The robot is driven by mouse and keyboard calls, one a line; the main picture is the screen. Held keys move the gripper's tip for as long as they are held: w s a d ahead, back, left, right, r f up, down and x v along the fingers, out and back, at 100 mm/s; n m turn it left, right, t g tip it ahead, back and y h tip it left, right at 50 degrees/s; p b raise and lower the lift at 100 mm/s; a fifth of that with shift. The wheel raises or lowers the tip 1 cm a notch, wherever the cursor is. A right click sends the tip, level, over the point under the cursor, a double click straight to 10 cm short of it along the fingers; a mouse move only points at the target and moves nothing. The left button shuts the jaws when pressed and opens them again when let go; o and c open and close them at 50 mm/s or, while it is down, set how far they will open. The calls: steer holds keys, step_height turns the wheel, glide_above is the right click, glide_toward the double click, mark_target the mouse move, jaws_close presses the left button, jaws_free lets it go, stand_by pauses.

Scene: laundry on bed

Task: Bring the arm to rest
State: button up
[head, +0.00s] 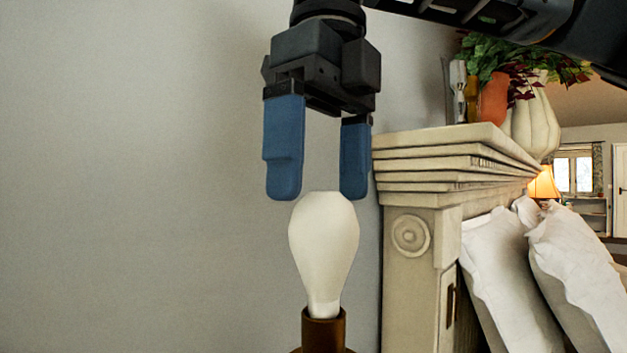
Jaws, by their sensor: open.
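My gripper (318,193) hangs pointing down in the upper middle of the head view, with its two blue fingers apart. It is open and nothing shows between the fingers. A white light bulb (323,246) stands upright just below the fingertips, its rounded top about level with them in the picture. Whether the fingers touch the bulb, I cannot tell. The bulb's narrow lower end sits in a brown socket (323,330), whose lower part is cut off by the bottom edge. My dark arm reaches in from the upper right.
A cream mantelpiece (420,215) stands to the right. On it are a white ribbed vase (534,118), an orange vase (493,100) and leafy plants (500,58). White pillows (510,275) lean beside it. A lit lamp (543,184) is farther back. A bare grey wall (130,180) fills the left.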

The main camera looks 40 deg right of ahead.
mark_target(324, 312)
steer(key=shift+a+r, duration=0.15)
steer(key=shift+a, duration=0.1)
steer(key=shift+h, duration=0.3)
step_height(324, 312, down, 7)
steer(key=b, duration=0.6)
steer(key=shift+s+d+f, duration=0.1)
steer(key=shift+s+f, duration=0.05)
steer(key=shift+f, duration=0.05)
steer(key=shift+r+n, duration=0.15)
steer(key=shift+n, duration=0.35)
steer(key=shift+s, duration=0.15)
